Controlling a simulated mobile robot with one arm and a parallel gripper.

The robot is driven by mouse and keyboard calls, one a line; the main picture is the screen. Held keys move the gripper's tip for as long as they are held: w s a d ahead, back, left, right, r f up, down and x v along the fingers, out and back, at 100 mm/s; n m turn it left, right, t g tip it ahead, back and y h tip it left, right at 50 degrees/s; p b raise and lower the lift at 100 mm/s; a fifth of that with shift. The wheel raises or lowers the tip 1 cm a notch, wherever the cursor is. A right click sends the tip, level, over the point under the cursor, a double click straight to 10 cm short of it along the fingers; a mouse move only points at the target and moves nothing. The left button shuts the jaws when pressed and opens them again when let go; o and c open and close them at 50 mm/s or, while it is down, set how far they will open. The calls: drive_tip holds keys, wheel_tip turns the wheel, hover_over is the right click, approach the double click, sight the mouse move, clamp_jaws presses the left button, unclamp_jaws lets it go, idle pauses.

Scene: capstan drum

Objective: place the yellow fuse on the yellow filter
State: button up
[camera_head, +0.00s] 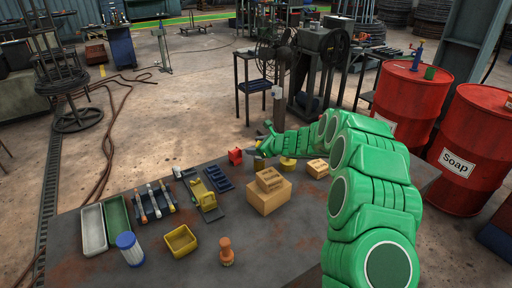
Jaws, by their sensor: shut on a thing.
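My gripper (263,147) is at the far side of the table, at the end of my green arm. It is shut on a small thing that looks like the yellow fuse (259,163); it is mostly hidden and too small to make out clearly. A short yellow cylinder (288,163), which looks like the yellow filter, stands just right of the gripper, close to my arm. The held thing appears apart from it, to its left.
A red block (235,157) is just left of the gripper. Cardboard boxes (268,196) stand in front. A rack of rods (155,202), a yellow bin (181,242), a blue-white filter (130,249) and an orange piece (227,252) are nearer.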

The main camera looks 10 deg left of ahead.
drive_tip(key=shift+f, duration=0.2)
drive_tip(key=o, duration=1.1)
drive_tip(key=shift+s+d+r, duration=0.2)
drive_tip(key=shift+d+r, duration=0.2)
drive_tip(key=v, duration=1.1)
